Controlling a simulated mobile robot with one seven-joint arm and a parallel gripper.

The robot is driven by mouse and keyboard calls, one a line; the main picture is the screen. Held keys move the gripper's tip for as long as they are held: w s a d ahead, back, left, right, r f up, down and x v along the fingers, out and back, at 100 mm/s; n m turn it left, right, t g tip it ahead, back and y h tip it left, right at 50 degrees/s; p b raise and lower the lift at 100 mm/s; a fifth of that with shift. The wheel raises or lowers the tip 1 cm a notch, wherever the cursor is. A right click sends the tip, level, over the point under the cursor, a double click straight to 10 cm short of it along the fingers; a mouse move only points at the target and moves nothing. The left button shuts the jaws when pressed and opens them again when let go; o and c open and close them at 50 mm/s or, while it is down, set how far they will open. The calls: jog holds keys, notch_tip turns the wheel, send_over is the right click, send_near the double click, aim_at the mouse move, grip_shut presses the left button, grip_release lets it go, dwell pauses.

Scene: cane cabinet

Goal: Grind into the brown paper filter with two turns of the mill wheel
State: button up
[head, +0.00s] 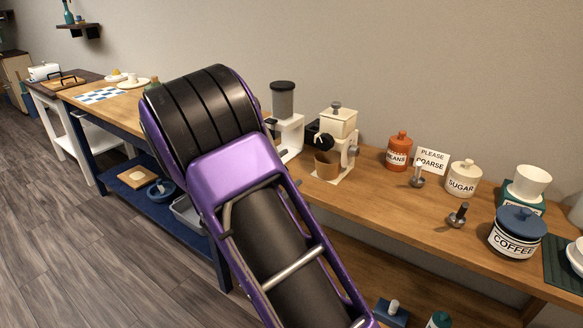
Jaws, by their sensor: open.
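A cream mill (338,123) with a grey knob on top stands on the wooden counter near the wall. A dark rounded part (322,141) shows at its front left; I cannot tell exactly what it is. A pale wheel-like part (352,154) is on its right side, small and hard to make out. The brown paper filter (327,166) sits low at the mill's front, under the dark part. I cannot see into it. My gripper cannot be made out; my purple and black arm fills the middle of the view and hides part of the counter.
A white grinder with a grey hopper (283,99) stands left of the mill. Counter before the mill is clear.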

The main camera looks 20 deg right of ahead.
dwell(0.5)
jog(key=m+p, duration=0.6)
jog(key=m, duration=3)
send_near(322, 144)
jog(key=x, duration=0.9)
jog(key=shift+w+d, duration=0.15)
jog(key=shift+d, duration=0.15)
